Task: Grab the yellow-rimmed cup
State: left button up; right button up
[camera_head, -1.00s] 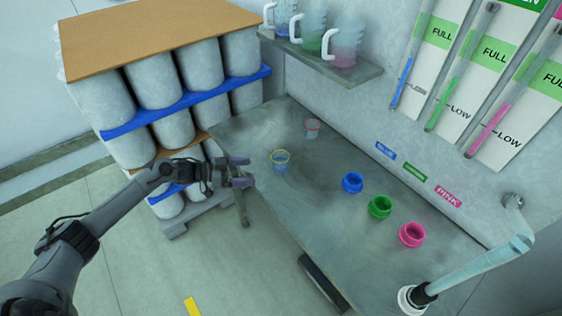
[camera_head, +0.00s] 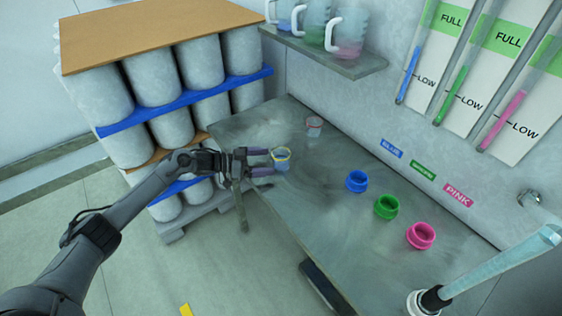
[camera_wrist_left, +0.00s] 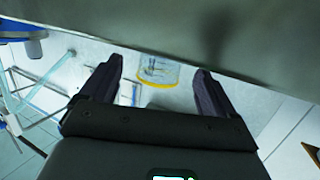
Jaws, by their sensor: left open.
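The yellow-rimmed cup (camera_head: 281,161) is clear, with a bluish lower part, and stands on the grey metal table (camera_head: 310,215) near its left edge. My left gripper (camera_head: 269,161) is open, its two purple-grey fingers reaching toward the cup from the left. The fingertips are at or very close to the cup's near side. My right gripper is out of view.
A red-rimmed clear cup (camera_head: 314,127) stands farther back. Blue (camera_head: 357,181), green (camera_head: 387,206) and pink (camera_head: 421,235) rings sit along the table. Pitchers stand on a wall shelf (camera_head: 340,65). Stacked drums (camera_head: 155,90) are at left. A pale pipe (camera_head: 500,268) is at lower right.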

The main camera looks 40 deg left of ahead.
aim_at(276, 160)
pick_arm(q)
jog(key=shift+w+d+f, duration=0.2)
jog(key=shift+w+d, duration=0.05)
jog(key=shift+w, duration=0.1)
jog(key=shift+b+x, duration=0.7)
jog(key=shift+x, duration=1.35)
jog(key=shift+a, duration=0.1)
jog(key=shift+c, duration=0.3)
jog(key=c, duration=1)
jog(key=shift+a+r, duration=0.1)
jog(key=shift+r, duration=0.05)
